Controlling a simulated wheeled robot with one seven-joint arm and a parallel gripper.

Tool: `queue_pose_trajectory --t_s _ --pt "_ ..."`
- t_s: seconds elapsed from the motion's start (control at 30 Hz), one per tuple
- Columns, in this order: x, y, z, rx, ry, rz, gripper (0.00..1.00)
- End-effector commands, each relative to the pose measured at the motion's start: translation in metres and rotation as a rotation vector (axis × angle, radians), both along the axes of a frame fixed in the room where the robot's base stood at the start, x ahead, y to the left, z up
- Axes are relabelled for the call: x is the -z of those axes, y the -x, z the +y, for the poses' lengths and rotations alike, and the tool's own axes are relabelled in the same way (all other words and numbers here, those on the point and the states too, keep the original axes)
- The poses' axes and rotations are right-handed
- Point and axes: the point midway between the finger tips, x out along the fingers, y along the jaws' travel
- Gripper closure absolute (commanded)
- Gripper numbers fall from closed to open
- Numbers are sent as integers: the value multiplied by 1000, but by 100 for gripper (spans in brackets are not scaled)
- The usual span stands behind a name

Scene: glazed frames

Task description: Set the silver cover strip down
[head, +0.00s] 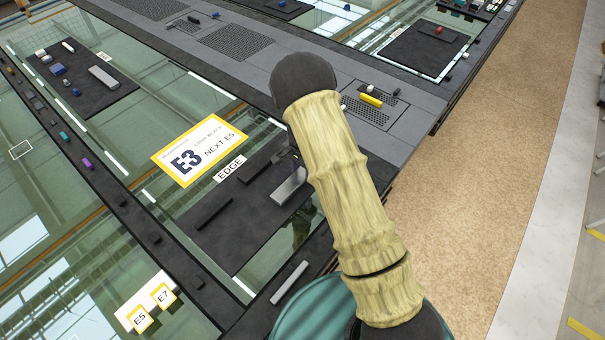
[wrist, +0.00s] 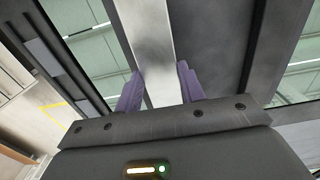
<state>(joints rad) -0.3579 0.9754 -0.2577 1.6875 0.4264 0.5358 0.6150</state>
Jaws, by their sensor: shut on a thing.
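In the wrist view my gripper (wrist: 159,88) is shut on the silver cover strip (wrist: 154,40), with a purple finger on each side of it. The strip runs away from the fingers over a dark surface; I cannot tell whether it touches that surface. Another silver strip (head: 289,283) lies on the dark rail nearer the front.
A yellow-bordered E3 sign (head: 199,150) lies on the glass left of my arm. A dark bar (head: 214,210) lies on the mat. E5 and E7 cards (head: 152,306) are at the lower left. Another black mat (head: 85,85) holds small parts. Open floor (head: 490,180) is to the right.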

Motion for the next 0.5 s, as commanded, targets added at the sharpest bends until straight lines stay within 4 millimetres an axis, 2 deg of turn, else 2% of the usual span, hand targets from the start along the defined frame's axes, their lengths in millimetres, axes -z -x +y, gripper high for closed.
queue_pose_trajectory --t_s 0.2,0.5 --pt "23 0 -2 4 1 1 100" --pt "27 -1 -3 5 1 -1 100"
